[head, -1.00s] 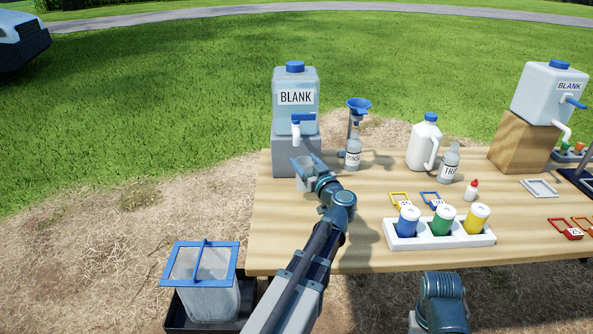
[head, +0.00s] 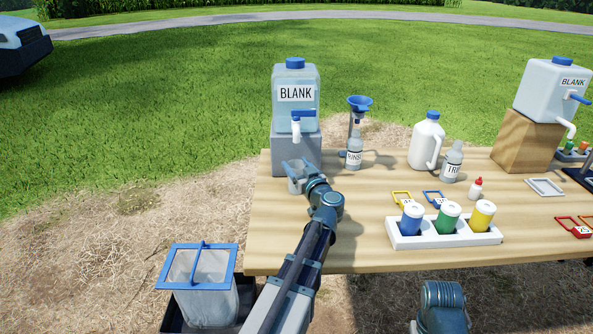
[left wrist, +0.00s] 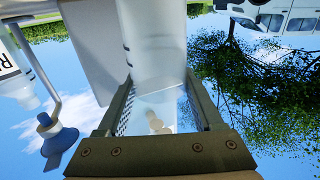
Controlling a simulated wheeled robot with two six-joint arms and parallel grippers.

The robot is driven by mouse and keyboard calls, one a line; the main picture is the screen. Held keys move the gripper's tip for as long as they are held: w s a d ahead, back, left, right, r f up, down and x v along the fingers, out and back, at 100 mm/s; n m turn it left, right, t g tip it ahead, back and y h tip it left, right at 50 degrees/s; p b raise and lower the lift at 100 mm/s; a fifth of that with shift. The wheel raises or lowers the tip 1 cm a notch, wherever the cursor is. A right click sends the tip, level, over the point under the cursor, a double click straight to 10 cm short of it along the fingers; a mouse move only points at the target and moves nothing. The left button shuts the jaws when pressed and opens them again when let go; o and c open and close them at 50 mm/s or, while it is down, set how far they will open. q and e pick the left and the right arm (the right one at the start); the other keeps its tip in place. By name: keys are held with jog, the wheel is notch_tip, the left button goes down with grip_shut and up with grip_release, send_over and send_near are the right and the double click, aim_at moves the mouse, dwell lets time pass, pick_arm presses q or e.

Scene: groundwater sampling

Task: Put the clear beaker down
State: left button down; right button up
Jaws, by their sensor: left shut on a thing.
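The clear beaker (head: 296,186) is in my left gripper (head: 298,168), at the table's left end, in front of the grey block under the left BLANK jug (head: 296,95). The jug's white spout (head: 296,127) is above and behind it. In the left wrist view the beaker (left wrist: 155,55) sits between the two fingers of my left gripper (left wrist: 163,105), which are shut on it. I cannot tell whether its base touches the table. My right gripper is out of view; only part of my right arm shows at the bottom.
A rinse bottle (head: 354,153) and a blue funnel (head: 359,104) on a stand are close right of the beaker. A white rack (head: 408,242) with coloured-label bottles stands at the front. Bare wood (head: 365,205) lies between them. A blue-rimmed bin (head: 206,297) stands below the table's left end.

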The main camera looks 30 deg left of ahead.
pick_arm(q)
jog(key=shift+f, duration=0.1)
jog(key=shift+c, duration=0.2)
grip_release()
jog(key=shift+r, duration=0.3)
jog(key=v, duration=1.2)
jog(key=shift+f, duration=0.1)
